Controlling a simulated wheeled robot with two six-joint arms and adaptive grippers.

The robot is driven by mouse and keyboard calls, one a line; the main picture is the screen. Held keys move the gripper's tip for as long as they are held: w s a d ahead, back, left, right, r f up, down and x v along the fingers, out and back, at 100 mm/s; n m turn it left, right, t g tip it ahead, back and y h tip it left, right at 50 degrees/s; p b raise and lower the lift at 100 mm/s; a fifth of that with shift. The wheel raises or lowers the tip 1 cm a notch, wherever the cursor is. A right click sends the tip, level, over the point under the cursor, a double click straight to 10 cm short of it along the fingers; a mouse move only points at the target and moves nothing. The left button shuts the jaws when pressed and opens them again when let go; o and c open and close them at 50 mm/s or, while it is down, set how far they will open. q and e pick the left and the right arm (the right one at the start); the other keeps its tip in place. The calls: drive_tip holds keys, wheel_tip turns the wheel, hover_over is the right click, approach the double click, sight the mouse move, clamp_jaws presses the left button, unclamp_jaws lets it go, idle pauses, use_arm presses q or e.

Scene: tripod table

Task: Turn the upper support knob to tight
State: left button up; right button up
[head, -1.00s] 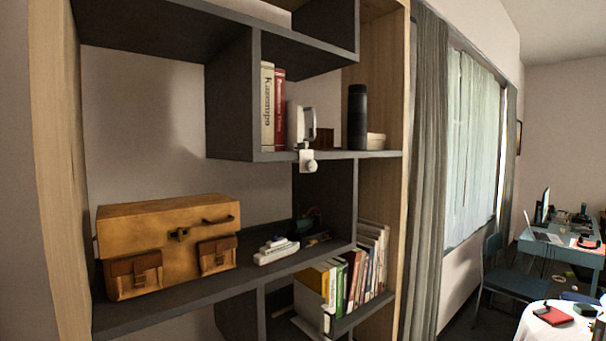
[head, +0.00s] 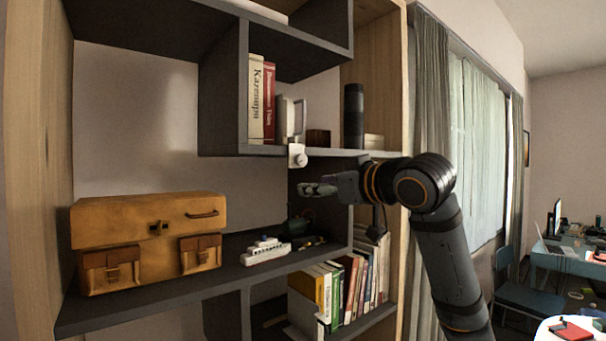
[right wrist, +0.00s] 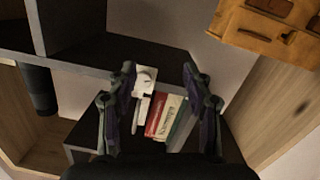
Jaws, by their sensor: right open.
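A white bracket (head: 297,148) with a round white knob (head: 299,160) sits on the front edge of the upper shelf, below the upright books. In the right wrist view the bracket (right wrist: 145,78) and its knob show near the left finger, and that view is upside down. My right gripper (head: 318,189) is a little below and right of the knob, apart from it, pointing left. Its fingers (right wrist: 160,75) are open and empty in the right wrist view. The knob's setting cannot be read. My left gripper is not in view.
Upright books (head: 262,100) and a black cylinder (head: 354,115) stand on the upper shelf (head: 225,143). Below are a brown case (head: 150,235), a white toy ship (head: 265,250) and more books (head: 350,285). Free air lies in front of the shelf at left.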

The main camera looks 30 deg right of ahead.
drive_tip(key=t, duration=0.1)
approach(303, 160)
drive_tip(key=w+p, duration=0.2)
drive_tip(key=w, duration=0.2)
drive_tip(key=w+p, duration=0.3)
drive_tip(key=w, duration=0.1)
drive_tip(key=shift+a+r, duration=0.15)
drive_tip(key=shift+w, duration=0.3)
drive_tip(key=shift+s, duration=0.1)
clamp_jaws()
